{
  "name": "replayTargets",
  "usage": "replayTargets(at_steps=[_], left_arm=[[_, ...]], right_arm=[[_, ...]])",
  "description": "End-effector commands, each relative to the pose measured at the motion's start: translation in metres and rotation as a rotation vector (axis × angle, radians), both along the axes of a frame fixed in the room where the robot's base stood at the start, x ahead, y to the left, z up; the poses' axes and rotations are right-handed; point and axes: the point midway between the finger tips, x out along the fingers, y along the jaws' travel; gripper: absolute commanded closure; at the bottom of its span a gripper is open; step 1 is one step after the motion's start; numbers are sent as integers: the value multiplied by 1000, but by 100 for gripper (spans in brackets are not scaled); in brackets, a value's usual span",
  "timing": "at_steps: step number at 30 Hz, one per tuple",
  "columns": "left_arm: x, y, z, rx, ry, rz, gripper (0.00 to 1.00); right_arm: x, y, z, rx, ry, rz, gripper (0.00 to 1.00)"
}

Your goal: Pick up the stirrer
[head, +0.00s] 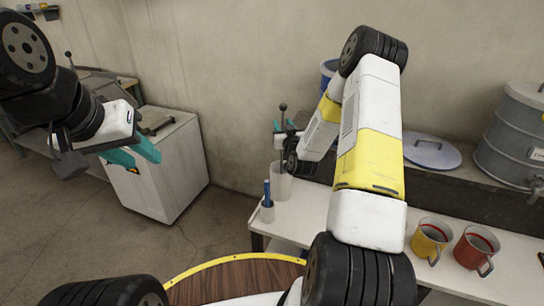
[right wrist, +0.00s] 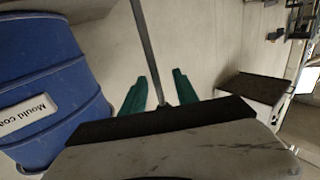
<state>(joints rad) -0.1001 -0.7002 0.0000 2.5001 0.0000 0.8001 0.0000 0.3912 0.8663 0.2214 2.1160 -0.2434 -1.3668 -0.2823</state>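The stirrer is a thin grey rod with a dark round knob (head: 283,107) in the head view. It rises above a translucent beaker (head: 281,184) and seems to stand in it; my right gripper hides its middle. In the right wrist view the rod (right wrist: 146,40) runs down between the two teal fingers. My left gripper (head: 136,154) is open and empty at the left, far from the stirrer.
A small cup (head: 267,213) with a blue item stands beside the beaker. A blue labelled bucket (right wrist: 45,85) is close to my right gripper. Yellow (head: 428,243) and red (head: 473,252) mugs, a round lid (head: 432,152) and a grey drum (head: 515,130) are at the right.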

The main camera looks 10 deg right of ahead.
Motion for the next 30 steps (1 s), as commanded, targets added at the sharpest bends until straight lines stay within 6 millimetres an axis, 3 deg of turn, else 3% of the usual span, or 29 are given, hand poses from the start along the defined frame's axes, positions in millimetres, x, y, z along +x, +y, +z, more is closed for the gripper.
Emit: replayTargets(at_steps=[9,19,25,30], left_arm=[[0,0,0,0,0,0,64],[0,0,0,0,0,0,64],[0,0,0,0,0,0,64],[0,0,0,0,0,0,64]], right_arm=[[44,-6,-2,1,-1,0,64],[52,-6,-2,0,2,0,64],[52,-6,-2,0,2,0,100],[52,-6,-2,0,2,0,100]])
